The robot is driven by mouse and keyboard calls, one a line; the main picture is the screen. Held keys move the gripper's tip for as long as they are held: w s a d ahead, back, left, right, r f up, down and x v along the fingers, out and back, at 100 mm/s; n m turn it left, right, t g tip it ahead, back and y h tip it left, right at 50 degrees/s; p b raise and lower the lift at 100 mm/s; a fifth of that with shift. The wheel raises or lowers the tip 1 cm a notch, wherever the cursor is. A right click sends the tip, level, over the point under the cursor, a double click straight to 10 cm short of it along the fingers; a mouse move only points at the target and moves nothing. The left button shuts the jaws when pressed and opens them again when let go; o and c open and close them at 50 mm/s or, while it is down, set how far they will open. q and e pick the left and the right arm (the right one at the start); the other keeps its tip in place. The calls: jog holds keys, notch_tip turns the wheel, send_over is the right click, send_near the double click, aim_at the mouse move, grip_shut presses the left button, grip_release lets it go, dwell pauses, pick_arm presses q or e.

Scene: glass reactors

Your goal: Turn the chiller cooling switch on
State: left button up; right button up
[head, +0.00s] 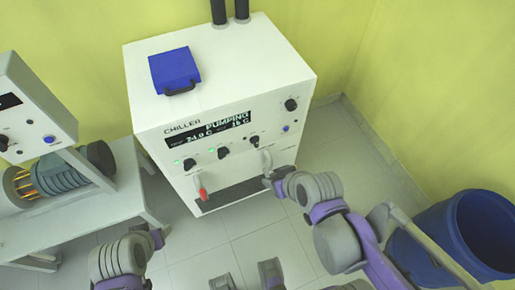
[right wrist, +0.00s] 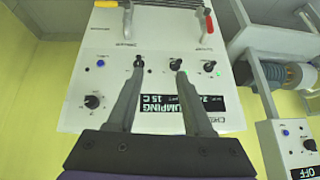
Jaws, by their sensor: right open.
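The white chiller (head: 220,95) stands ahead with a lit display (head: 215,128) reading PUMPING and 15 C. Below it is a row of black knobs: a left one (head: 190,163), a middle one (head: 223,153) and a right one (head: 253,140). Green lights show by the left and middle ones; the labels are too small to read. My right gripper (head: 268,181) is at the lower right of the chiller front. In the right wrist view it (right wrist: 159,70) is open and empty, its fingertips near two knobs (right wrist: 138,62) (right wrist: 177,64). My left gripper (head: 157,239) is low, away from the chiller; its jaws are unclear.
A larger knob (head: 291,104) and a blue button (head: 286,128) sit at the panel's right. A red-tipped valve handle (head: 203,191) hangs below the panel. A blue box (head: 174,68) lies on top. A bench (head: 90,215) stands left, a blue bin (head: 455,235) right.

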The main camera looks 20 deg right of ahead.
jog(key=w+f+t+y+b, duration=0.1)
jog(key=w+f+t+b, duration=0.3)
jog(key=w+f+b, duration=0.45)
jog(key=t+h+b, duration=0.1)
jog(key=t+b, duration=0.2)
jog(key=b, duration=0.4)
send_near(257, 142)
jog(key=b+x, duration=0.3)
jog(key=x, duration=0.4)
jog(key=shift+w+f, duration=0.15)
jog(key=shift+f, duration=0.1)
pick_arm(q)
notch_tip(257, 142, down, 23)
jog(key=shift+w+f+g, duration=0.15)
jog(key=shift+g, duration=0.25)
pick_arm(e)
jog(key=shift+w+f, duration=0.2)
jog(key=shift+w, duration=0.5)
jog(key=shift+c, duration=0.3)
grip_shut()
